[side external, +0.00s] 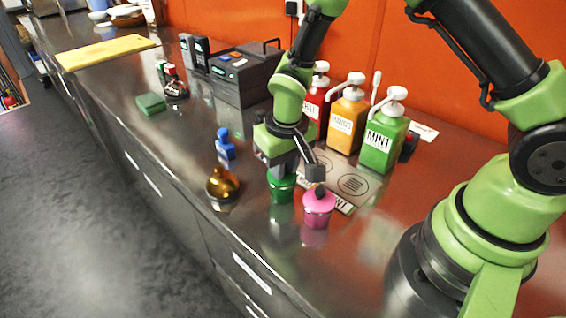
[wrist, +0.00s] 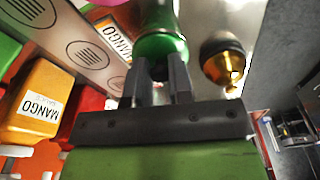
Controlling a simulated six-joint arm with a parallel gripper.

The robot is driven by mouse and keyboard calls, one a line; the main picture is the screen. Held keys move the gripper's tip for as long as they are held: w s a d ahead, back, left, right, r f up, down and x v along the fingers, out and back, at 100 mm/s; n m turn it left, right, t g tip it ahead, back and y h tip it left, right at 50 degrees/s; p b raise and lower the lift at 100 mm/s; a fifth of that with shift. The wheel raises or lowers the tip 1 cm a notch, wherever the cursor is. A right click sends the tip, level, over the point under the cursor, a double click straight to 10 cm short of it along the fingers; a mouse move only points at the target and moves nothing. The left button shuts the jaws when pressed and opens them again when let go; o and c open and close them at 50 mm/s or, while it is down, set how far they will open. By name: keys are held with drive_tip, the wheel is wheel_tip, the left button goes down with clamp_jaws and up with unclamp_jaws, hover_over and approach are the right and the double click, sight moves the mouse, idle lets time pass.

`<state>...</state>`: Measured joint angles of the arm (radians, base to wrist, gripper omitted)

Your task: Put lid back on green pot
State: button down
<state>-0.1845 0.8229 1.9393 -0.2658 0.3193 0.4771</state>
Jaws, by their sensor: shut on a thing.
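The green pot (side external: 281,194) stands on the steel counter, just left of the pink pot. My gripper (side external: 284,172) is directly over it, pointing down. In the wrist view my gripper (wrist: 158,78) has its two dark fingers close together against the green lid (wrist: 162,46), shut on its top.
The pink pot (side external: 318,212) with a dark knob stands close on the right. A gold pot (side external: 223,186) and a blue pot (side external: 225,146) stand to the left. Mango (side external: 347,120) and mint (side external: 384,137) pump bottles stand behind a printed mat (side external: 353,184). The front counter is clear.

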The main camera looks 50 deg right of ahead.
idle(0.3)
drive_tip(key=shift+c, duration=2.4)
unclamp_jaws()
drive_tip(key=shift+r, duration=3.45)
drive_tip(key=shift+c, duration=0.3)
clamp_jaws()
